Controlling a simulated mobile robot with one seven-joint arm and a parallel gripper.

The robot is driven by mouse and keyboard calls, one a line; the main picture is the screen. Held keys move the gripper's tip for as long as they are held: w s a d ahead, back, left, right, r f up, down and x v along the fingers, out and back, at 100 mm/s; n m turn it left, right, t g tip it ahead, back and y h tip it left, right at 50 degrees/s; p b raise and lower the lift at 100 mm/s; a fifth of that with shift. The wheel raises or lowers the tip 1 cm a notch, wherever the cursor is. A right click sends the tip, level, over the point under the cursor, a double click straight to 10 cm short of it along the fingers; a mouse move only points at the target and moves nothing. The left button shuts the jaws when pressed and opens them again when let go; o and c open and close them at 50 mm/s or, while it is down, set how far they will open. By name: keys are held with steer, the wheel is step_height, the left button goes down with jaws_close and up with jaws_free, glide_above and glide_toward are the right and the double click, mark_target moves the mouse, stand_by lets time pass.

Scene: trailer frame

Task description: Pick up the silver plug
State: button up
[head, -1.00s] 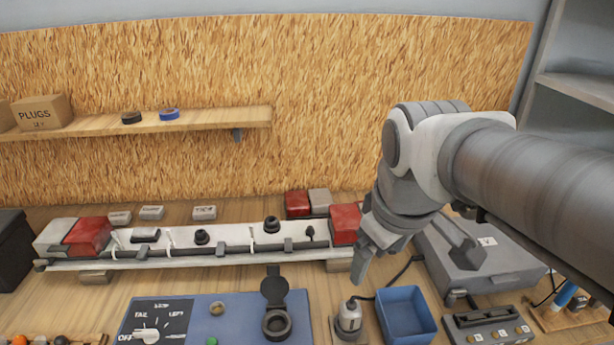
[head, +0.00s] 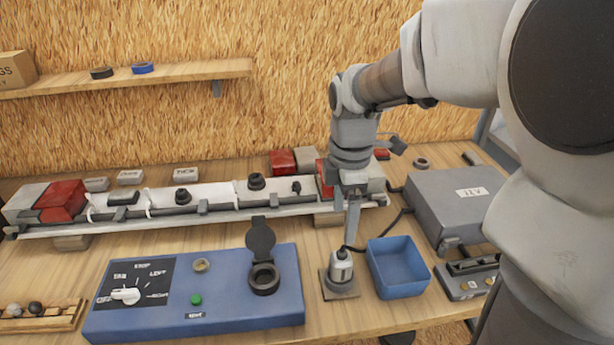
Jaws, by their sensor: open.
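The silver plug (head: 341,268) stands upright on a small dark square base (head: 343,292) near the front of the bench, with a dark cable running from it toward the grey box. My gripper (head: 352,228) points down just above and slightly right of the plug. It is open and looks empty. One finger shows clearly and its tip overlaps the area just above the plug's top; the other finger is hard to make out. Whether the finger touches the plug or cable cannot be told.
A blue open bin (head: 398,268) stands close to the plug's right. A blue control panel (head: 200,310) with a raised socket lid (head: 260,236) is at its left. The long light bar (head: 150,212) lies behind. A grey box (head: 455,205) stands at the back right.

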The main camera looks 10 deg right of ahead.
mark_target(341, 251)
step_height(341, 251, down, 9)
steer(key=shift+b, duration=0.55)
steer(key=shift+s+d+f+b, duration=0.1)
steer(key=shift+f+b, duration=0.15)
steer(key=shift+f, duration=1.1)
steer(key=shift+s+d+f+b, duration=0.1)
steer(key=shift+f+b, duration=0.1)
steer(key=shift+f, duration=1.15)
steer(key=shift+c, duration=0.3)
steer(key=c, duration=0.9)
